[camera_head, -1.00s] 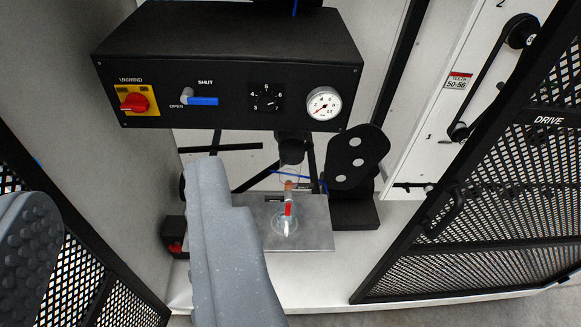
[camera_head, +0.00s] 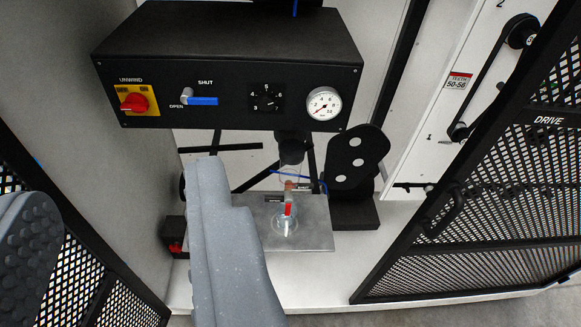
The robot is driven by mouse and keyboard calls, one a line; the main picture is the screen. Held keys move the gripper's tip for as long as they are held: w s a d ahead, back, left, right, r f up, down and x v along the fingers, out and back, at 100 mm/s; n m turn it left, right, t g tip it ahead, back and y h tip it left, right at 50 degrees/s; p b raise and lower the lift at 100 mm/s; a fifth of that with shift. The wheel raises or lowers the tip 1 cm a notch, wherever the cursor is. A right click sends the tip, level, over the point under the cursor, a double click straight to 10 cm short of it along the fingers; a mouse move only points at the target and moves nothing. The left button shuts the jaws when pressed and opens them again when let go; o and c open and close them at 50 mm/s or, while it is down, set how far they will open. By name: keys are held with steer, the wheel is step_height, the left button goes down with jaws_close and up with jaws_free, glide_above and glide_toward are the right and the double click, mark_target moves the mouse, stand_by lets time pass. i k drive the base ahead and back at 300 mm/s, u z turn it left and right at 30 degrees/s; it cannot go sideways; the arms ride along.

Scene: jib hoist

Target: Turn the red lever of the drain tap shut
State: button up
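The drain tap's small red lever (camera_head: 288,209) shows near the middle of the view, below a clear tube (camera_head: 291,174) under the black panel box. It looks roughly upright in the picture, and the tap body is too small to make out. A clear round glass vessel (camera_head: 285,226) stands beneath it on a grey metal plate (camera_head: 318,235). My gripper (camera_head: 115,190) is open, its two grey fingers wide apart with nothing between them. The right finger is large in the foreground, left of the lever in the picture and apart from it. It hides part of the plate.
The black panel box (camera_head: 228,60) above carries a red unwind knob (camera_head: 134,102), a blue handle (camera_head: 203,101), a dial and a gauge (camera_head: 324,104). A black bracket (camera_head: 355,158) stands right of the tap. Mesh doors flank both sides.

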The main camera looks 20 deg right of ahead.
mark_target(288, 194)
steer(key=z, duration=2.55)
steer(key=k, duration=0.75)
steer(key=u, duration=0.95)
steer(key=i, duration=1)
steer(key=u, duration=0.05)
